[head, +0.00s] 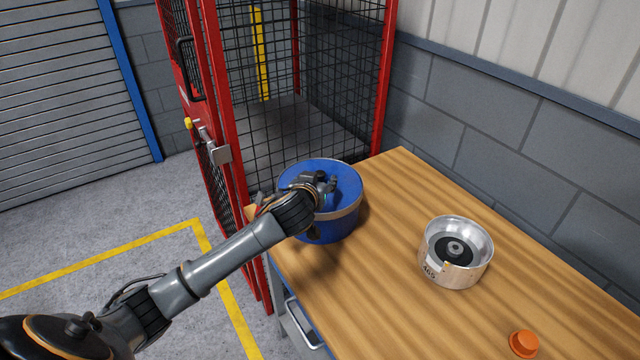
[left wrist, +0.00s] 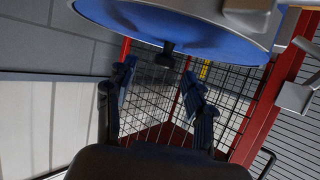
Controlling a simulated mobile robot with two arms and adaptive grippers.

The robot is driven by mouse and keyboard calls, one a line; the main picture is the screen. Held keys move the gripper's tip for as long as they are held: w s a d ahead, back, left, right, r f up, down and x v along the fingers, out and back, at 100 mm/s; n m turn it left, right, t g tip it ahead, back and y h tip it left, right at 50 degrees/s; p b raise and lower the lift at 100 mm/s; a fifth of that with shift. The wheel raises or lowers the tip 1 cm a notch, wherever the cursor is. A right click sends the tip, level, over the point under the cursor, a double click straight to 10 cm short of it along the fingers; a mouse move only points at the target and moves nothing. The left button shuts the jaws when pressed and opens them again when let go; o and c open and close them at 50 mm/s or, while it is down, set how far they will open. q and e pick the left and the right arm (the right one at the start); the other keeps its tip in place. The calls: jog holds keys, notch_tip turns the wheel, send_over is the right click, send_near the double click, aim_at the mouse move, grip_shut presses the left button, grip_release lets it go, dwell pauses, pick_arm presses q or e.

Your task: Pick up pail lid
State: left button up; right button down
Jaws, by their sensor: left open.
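The pail lid (head: 347,182) is a round blue disc on top of a blue pail (head: 338,230) with a pale metal band round its rim. The pail stands upright at the far left end of the wooden table. My left gripper (head: 326,188) is over the lid, open and empty. In the left wrist view the lid (left wrist: 195,38) fills the top, with a dark knob (left wrist: 166,55) on it. The open fingers of the left gripper (left wrist: 162,88) are on either side of the knob's line; contact cannot be told. My right gripper is not in view.
A silver round tin (head: 455,265) with a dark part inside and an orange cap (head: 523,343) are on the wooden table (head: 400,290). A red-framed mesh cage (head: 300,60) stands close behind the pail. A block wall (head: 500,110) borders the table at right.

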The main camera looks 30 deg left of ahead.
aim_at(320, 174)
pick_arm(q)
jog(key=x, duration=0.1)
jog(key=p+x, duration=0.1)
jog(key=x, duration=0.2)
jog(key=shift+w+a+p, duration=0.2)
jog(key=shift+a+p, duration=0.15)
jog(key=shift+w+f, duration=0.15)
jog(key=shift+w, duration=0.15)
grip_shut()
